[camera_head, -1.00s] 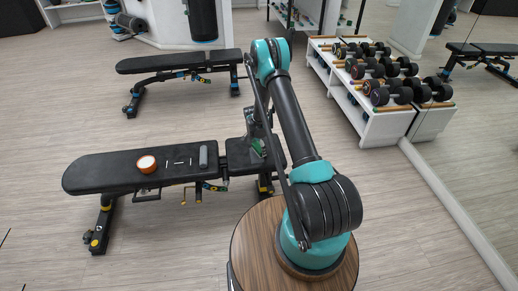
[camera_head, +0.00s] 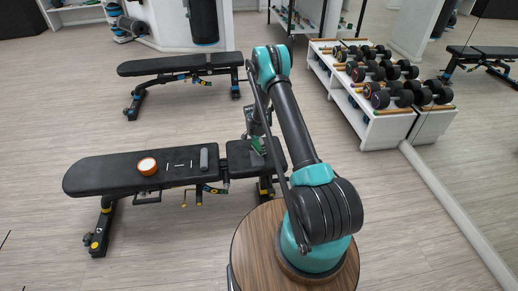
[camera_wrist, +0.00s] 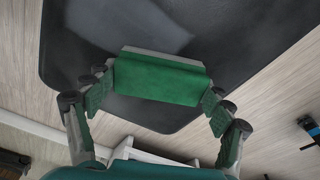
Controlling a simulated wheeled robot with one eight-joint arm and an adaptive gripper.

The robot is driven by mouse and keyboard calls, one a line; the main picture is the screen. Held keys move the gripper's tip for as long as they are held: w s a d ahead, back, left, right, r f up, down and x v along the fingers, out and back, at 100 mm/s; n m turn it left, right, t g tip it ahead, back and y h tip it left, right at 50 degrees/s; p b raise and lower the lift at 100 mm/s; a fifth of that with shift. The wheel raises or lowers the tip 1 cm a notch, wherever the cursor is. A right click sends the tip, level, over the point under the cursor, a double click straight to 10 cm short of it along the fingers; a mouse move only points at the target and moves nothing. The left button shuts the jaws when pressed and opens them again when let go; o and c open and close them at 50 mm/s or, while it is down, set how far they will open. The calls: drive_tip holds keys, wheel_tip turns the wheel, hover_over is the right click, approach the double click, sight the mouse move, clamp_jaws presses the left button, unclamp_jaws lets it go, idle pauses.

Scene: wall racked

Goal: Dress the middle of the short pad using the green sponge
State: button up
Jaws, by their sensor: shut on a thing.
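The green sponge (camera_wrist: 160,80) is held between the fingers of my gripper (camera_wrist: 157,98); it also shows small in the head view (camera_head: 257,146). The sponge is wide and green with a thin grey edge along its far side. My gripper (camera_head: 256,144) is over the black short pad (camera_head: 237,155) of the near bench. In the wrist view the short pad (camera_wrist: 235,45) lies below the sponge, and I cannot tell if they touch. A paler grey streak (camera_wrist: 135,28) shows on the pad beyond the sponge. Part of the pad is hidden by my arm in the head view.
On the long pad (camera_head: 100,174) are an orange tub (camera_head: 147,166) with a white top, two thin pale sticks (camera_head: 173,164) and a grey cylinder (camera_head: 204,159). Another bench (camera_head: 165,66) stands behind. A dumbbell rack (camera_head: 379,128) stands at the right. Open floor lies between.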

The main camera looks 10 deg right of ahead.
drive_tip(key=shift+r, duration=3.55)
